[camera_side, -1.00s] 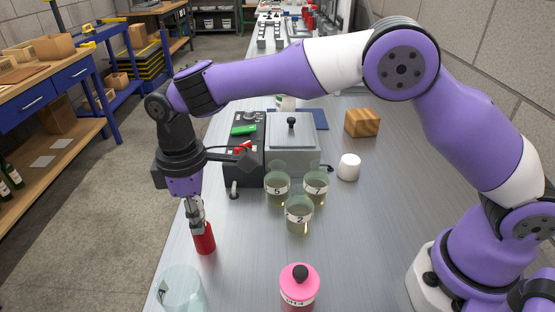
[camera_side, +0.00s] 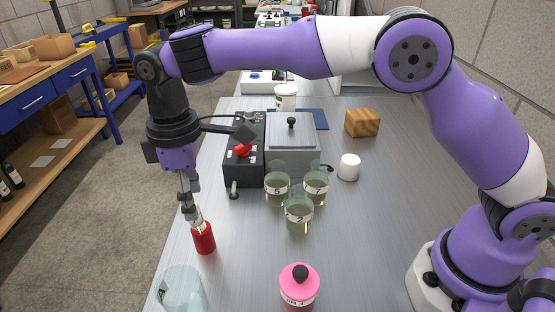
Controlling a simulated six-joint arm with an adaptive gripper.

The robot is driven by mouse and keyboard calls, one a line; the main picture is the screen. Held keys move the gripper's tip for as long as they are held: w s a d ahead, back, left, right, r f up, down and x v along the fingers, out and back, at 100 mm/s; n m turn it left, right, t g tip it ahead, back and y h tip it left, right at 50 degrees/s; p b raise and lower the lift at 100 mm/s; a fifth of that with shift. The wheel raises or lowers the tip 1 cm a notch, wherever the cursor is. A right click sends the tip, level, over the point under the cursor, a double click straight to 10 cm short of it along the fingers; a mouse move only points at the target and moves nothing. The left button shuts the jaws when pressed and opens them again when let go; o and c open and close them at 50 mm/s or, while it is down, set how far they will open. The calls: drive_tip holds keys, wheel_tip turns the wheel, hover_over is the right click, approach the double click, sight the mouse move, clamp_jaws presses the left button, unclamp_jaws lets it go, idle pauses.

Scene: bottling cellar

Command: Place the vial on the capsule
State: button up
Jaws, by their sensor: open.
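A small red cylinder (camera_side: 204,239), which looks like the capsule, stands on the metal bench at the left. A small pale piece (camera_side: 197,219) shows at its top; it may be the vial, but it is too small to be sure. My gripper (camera_side: 191,212) is open and points down, just above and slightly left of the red cylinder. The fingertips are close to the pale piece; I cannot tell whether they touch it.
A clear glass vessel (camera_side: 181,290) and a pink bottle (camera_side: 298,288) stand in front. Three numbered beakers (camera_side: 299,215) stand right of my gripper, with a black-and-grey device (camera_side: 292,143) behind. A white cylinder (camera_side: 348,167) and a wooden block (camera_side: 362,123) are farther right. The bench's left edge is close.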

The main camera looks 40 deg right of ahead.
wheel_tip(320, 180, up, 7)
drive_tip(key=shift+r, duration=0.1)
drive_tip(key=s+d+r+m+t, duration=0.1)
drive_tip(key=s+d+r+m, duration=0.15)
drive_tip(key=d, duration=0.35)
drive_tip(key=s+d+r+m+t, duration=0.1)
drive_tip(key=s+d+r+m, duration=0.15)
drive_tip(key=d, duration=0.35)
drive_tip(key=s+d+f+m+t, duration=0.3)
drive_tip(key=s+d+f+m, duration=0.2)
drive_tip(key=s+d, duration=0.5)
drive_tip(key=shift+s+f+m+t, duration=0.3)
drive_tip(key=shift+s+f+m, duration=0.05)
drive_tip(key=shift+s+m, duration=0.05)
